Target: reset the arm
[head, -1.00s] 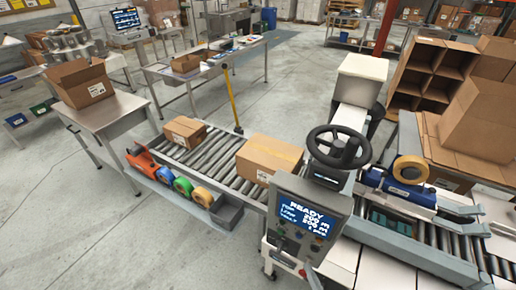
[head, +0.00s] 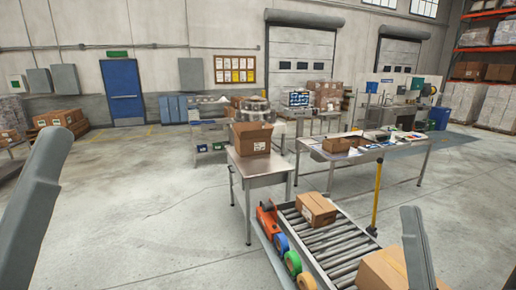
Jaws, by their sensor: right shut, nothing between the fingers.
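My right gripper (head: 413,222) comes up from the bottom edge at the lower right of the head view, pointing upward. It is shut and holds nothing. It overlaps the right side of a taped carton in the picture. A matching grey part of my left arm (head: 35,205) rises at the left edge. Its fingers cannot be made out, so I cannot tell whether the left gripper is open.
A roller conveyor (head: 323,241) carries a small carton (head: 316,209) and the taped carton (head: 383,272). Tape rolls line its left side. A yellow post (head: 375,200) stands right of the conveyor. Floor (head: 150,215) at left is clear.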

